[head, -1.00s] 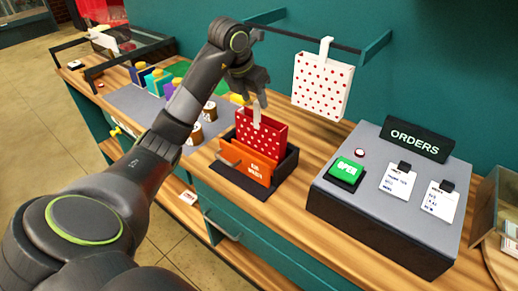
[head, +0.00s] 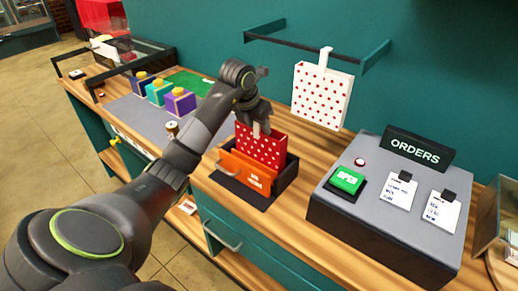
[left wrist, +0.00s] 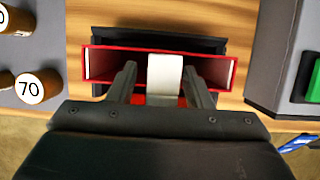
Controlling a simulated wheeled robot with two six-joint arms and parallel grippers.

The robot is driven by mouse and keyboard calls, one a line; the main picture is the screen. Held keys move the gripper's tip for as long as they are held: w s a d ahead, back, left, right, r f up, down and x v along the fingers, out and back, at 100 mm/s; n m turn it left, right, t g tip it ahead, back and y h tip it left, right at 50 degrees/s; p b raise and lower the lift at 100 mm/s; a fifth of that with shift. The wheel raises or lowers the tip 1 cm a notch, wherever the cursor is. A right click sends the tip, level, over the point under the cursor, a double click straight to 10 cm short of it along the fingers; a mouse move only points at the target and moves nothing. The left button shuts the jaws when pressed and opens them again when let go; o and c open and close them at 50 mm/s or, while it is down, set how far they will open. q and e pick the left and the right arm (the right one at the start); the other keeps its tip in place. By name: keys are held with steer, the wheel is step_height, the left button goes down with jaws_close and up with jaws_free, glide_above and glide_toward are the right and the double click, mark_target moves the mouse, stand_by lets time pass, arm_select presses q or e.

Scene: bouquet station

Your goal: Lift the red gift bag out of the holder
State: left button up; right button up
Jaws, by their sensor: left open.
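The red gift bag (head: 262,147) with white dots stands upright in the dark holder (head: 287,178), behind an orange card (head: 246,174). In the left wrist view the red bag (left wrist: 215,68) is seen from above, with its white handle tab (left wrist: 165,74) in the middle. My left gripper (head: 262,124) is above the bag's top. In the left wrist view its two fingers (left wrist: 160,85) are open, one on each side of the white tab, with gaps to it. Part of the bag's near side is hidden by the gripper. My right gripper is not in view.
A white dotted bag (head: 320,95) hangs from a wall rail (head: 300,40). An orders console (head: 390,205) with a green button (head: 346,180) stands to the right. Several coloured boxes (head: 160,90) stand on a grey mat to the left.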

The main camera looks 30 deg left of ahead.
arm_select(q)
jaws_close()
steer(key=shift+r, duration=0.1)
stand_by(0.3)
